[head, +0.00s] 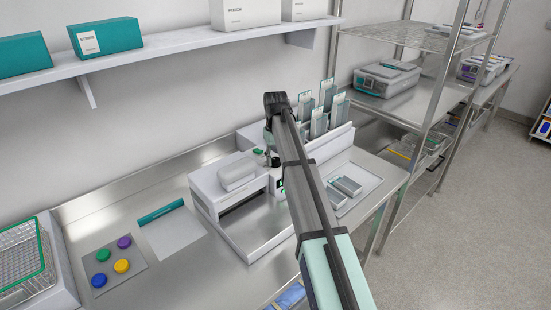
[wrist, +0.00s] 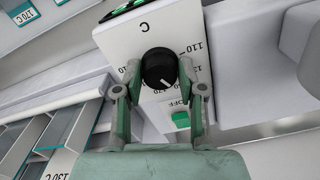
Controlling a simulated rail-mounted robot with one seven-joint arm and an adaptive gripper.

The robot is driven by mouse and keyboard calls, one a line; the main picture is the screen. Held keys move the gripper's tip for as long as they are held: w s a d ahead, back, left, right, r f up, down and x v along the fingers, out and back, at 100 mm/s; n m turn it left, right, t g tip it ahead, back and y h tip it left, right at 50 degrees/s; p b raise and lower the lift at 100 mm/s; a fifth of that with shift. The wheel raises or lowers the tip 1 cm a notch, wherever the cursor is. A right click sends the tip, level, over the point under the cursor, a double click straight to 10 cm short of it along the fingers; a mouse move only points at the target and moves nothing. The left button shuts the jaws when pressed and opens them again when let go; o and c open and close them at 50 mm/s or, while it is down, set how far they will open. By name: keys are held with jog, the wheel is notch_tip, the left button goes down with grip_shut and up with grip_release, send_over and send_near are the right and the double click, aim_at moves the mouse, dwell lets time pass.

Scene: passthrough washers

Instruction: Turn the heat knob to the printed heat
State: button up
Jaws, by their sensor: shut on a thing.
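A black round knob (wrist: 158,68) with a white pointer line sits on the white panel of the sealer-like machine (head: 205,185). My gripper (wrist: 157,82) is shut on the knob, one finger on each side, and it also shows in the head view (head: 272,158). The pointer slants toward the lower right, roughly toward OFF (wrist: 181,101).
A green button (wrist: 181,119) sits below the knob near my right finger. A rack of upright pouches (head: 325,112) stands just right of my arm. A mat with coloured discs (head: 108,264) and a wire basket (head: 22,265) are at the left. Shelving (head: 425,85) stands right.

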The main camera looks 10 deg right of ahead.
aim_at(275, 159)
jog(key=n, duration=1)
jog(key=shift+n, duration=0.4)
jog(key=shift+f+n, duration=0.1)
jog(key=shift+n, duration=1.7)
jog(key=shift+s, duration=0.1)
jog(key=o, duration=1.2)
jog(key=shift+c, duration=0.2)
notch_tip(275, 159, up, 12)
